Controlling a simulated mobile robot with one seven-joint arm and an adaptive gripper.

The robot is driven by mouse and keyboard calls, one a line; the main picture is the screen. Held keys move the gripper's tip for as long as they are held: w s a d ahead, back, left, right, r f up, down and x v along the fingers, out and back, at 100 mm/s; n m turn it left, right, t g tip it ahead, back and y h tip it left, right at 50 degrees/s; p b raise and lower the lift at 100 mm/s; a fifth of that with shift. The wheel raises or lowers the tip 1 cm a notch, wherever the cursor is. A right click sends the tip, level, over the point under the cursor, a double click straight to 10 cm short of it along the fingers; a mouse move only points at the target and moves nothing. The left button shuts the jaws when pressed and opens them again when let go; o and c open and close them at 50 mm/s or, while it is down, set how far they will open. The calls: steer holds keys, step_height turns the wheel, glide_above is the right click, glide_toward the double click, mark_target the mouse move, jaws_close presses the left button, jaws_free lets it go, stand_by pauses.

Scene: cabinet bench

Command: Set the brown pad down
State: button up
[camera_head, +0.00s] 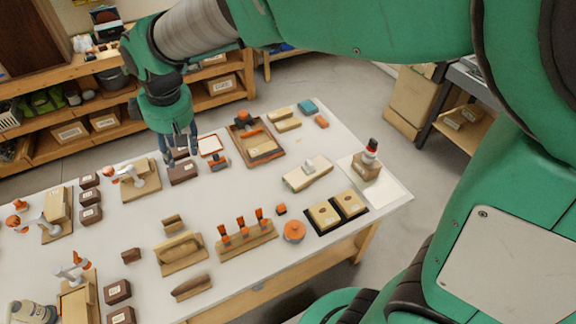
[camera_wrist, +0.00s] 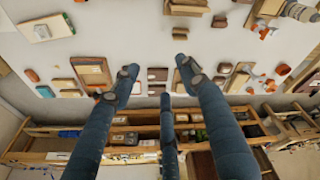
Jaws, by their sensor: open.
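Two dark brown blocks lie close together on the white bench under my gripper; I cannot tell which is the brown pad. The nearer brown block (camera_head: 183,173) is fully on the bench top, just in front of my fingertips. The farther brown block (camera_head: 180,154) is partly hidden by my fingers. My gripper (camera_head: 181,150) points down with its blue-grey fingers spread. In the wrist view my gripper (camera_wrist: 158,72) is open. Brown blocks, one of them upper (camera_wrist: 157,74) and one lower (camera_wrist: 156,90), show between the fingers, and nothing looks gripped.
A wooden stand with a white clamp (camera_head: 140,180) and several brown blocks (camera_head: 91,197) are to the left.

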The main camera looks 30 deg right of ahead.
steer(key=s+d+r+m+t, duration=0.1)
steer(key=s+d+m, duration=0.3)
steer(key=s+d, duration=0.5)
steer(key=s+d+r+m+t+h, duration=0.1)
steer(key=s+d+r+m, duration=0.3)
steer(key=s+d, duration=0.6)
steer(key=s+m+t, duration=0.1)
steer(key=s, duration=0.4)
steer(key=shift+s+d, duration=0.2)
steer(key=shift+d, duration=0.05)
